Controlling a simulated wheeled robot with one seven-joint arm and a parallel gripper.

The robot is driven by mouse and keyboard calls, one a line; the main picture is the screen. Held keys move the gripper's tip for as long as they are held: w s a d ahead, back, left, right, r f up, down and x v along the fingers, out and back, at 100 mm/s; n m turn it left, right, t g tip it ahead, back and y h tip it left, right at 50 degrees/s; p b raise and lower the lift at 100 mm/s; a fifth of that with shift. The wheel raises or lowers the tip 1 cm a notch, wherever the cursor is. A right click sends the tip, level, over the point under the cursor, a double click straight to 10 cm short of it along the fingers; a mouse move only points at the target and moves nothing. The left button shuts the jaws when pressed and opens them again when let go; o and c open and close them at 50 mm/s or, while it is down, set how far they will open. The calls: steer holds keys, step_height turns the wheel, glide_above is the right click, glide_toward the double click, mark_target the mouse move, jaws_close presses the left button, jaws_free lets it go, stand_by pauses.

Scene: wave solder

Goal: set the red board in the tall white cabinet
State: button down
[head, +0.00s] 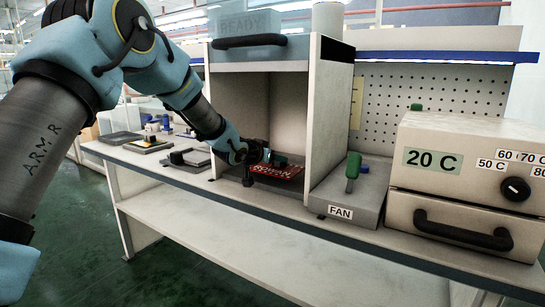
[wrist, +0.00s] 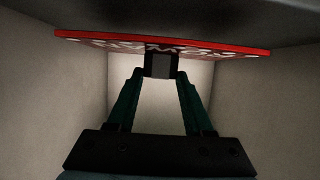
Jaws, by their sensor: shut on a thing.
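The red board (head: 276,172) is inside the open lower part of the tall white cabinet (head: 326,120), close above its dark floor. In the wrist view the board (wrist: 215,50) shows edge-on as a red strip across the top. My gripper (head: 262,160) reaches in through the cabinet's open front from the left. In the wrist view my gripper (wrist: 161,68) is shut on a small dark block at the board's near edge. Whether the board touches the cabinet floor cannot be told.
A green-handled lever on the FAN unit (head: 345,195) stands right of the cabinet. Further right is a beige oven (head: 465,185) marked 20 C. The raised cabinet door (head: 248,30) reads READY. Flat tools (head: 185,158) lie left on the bench.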

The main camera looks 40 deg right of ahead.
steer(key=w+d+p, duration=0.2)
steer(key=d, duration=0.1)
steer(key=shift+w+d, duration=0.2)
steer(key=shift+d, duration=0.1)
steer(key=shift+f+b, duration=0.3)
steer(key=shift+f, duration=0.3)
steer(key=shift+f+b, duration=0.35)
steer(key=shift+f, duration=0.15)
steer(key=shift+c, duration=1.1)
jaws_free()
steer(key=shift+a, duration=0.1)
steer(key=b+v, duration=0.1)
steer(key=v, duration=0.9)
steer(key=shift+s+a+r, duration=0.1)
steer(key=shift+s+a, duration=0.1)
steer(key=shift+a, duration=0.15)
